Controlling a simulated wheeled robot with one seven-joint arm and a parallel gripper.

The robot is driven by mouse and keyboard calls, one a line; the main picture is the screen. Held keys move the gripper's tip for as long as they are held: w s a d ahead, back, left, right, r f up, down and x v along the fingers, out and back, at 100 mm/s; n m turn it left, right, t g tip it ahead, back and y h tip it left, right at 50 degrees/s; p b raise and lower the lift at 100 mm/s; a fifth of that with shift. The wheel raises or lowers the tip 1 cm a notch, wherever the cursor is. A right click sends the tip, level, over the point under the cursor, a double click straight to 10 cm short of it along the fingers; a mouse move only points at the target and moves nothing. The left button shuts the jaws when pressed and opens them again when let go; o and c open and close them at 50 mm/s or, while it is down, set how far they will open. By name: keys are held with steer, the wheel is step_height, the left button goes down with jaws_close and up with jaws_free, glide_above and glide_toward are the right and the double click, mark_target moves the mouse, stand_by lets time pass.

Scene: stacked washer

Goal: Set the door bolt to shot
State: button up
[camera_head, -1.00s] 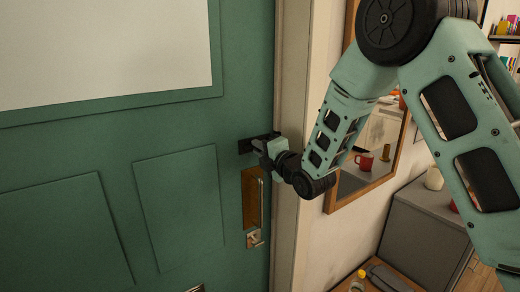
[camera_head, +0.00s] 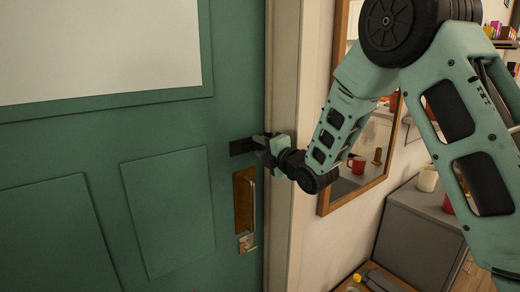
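The green door (camera_head: 165,215) fills the left of the view and looks closed against its pale frame (camera_head: 282,80). The bolt (camera_head: 241,146) is a dark fitting near the door's right edge, above the wooden handle plate. My gripper (camera_head: 262,148) is at the right end of the bolt, by the door's edge. Its fingers are small and dark here, and partly hidden by the wrist. I cannot tell whether they are shut on the bolt's knob. The bolt's knob and its far end are hidden behind my gripper.
A metal pull handle on a wooden plate (camera_head: 243,203) sits just below the bolt. A framed mirror (camera_head: 373,165) hangs on the wall to the right, close to my forearm. A grey cabinet (camera_head: 415,235) with mugs and a low wooden table (camera_head: 352,283) stand at lower right.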

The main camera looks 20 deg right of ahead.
steer(key=b+v, duration=1.2)
steer(key=v, duration=0.5)
steer(key=shift+s+b, duration=0.2)
steer(key=shift+b, duration=0.15)
